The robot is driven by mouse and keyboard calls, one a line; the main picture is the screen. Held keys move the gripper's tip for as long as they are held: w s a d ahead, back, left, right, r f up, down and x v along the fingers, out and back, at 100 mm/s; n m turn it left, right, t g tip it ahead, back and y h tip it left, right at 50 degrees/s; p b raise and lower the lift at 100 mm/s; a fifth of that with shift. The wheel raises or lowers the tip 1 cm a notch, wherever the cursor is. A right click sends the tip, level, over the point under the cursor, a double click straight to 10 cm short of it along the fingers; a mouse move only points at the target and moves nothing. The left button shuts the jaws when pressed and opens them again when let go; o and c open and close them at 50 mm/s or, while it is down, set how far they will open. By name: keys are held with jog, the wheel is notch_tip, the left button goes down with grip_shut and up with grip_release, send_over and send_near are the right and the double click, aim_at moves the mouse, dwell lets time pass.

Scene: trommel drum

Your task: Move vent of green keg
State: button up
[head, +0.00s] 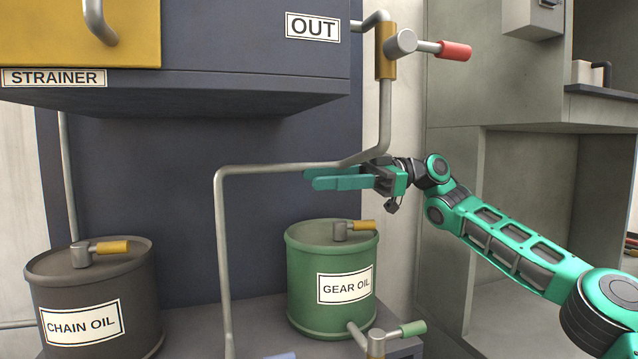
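The green keg (305,265), labelled GEAR OIL, stands upright on a dark ledge. Its vent (364,226) sits on top: a short grey stem with a yellow handle pointing right. My gripper (308,179) is above the keg, its teal fingers pointing left, apart from the vent. The two fingers overlap from this side, so I cannot tell how far apart they are. Nothing shows held in them.
A grey pipe (222,250) runs down left of the keg and bends right by my gripper. A green-handled tap (405,330) juts from the keg's lower front. A dark CHAIN OIL keg (140,300) with a similar vent stands left. A red-handled valve (452,50) is above.

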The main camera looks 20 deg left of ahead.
jog(key=s+v, duration=0.1)
jog(key=v, duration=0.6)
jog(key=shift+d, duration=0.5)
jog(key=shift+w, duration=0.15)
dwell(0.3)
